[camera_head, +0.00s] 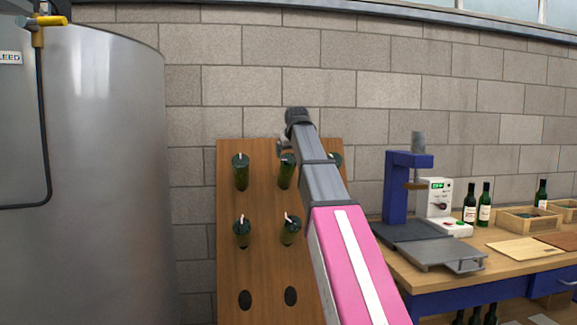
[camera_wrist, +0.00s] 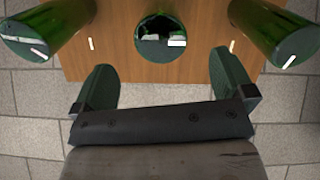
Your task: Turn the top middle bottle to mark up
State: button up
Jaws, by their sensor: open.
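The top middle bottle (camera_head: 287,175) is dark green and sits neck-in in the wooden rack, its base facing out. In the wrist view its round base (camera_wrist: 158,30) shows end-on, with a white mark on it lying sideways toward the picture's right. In that view my gripper (camera_wrist: 161,66) is open, its two green-padded fingers spread to either side just below the bottle base. Nothing is between them. In the head view my gripper (camera_head: 285,147) is small and partly hidden by my wrist, close to the top of this bottle.
Top left bottle (camera_head: 240,173) and mostly hidden top right bottle (camera_head: 337,160) flank it closely. Two lower bottles (camera_head: 242,233) (camera_head: 290,232) stick out below, above empty holes (camera_head: 245,299). A steel tank (camera_head: 110,170) stands left, a workbench (camera_head: 480,265) right.

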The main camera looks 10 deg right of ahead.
aim_at(290, 160)
jog(key=x, duration=1)
jog(key=shift+w+r, duration=0.2)
jog(key=shift+w, duration=0.2)
jog(key=c, duration=0.9)
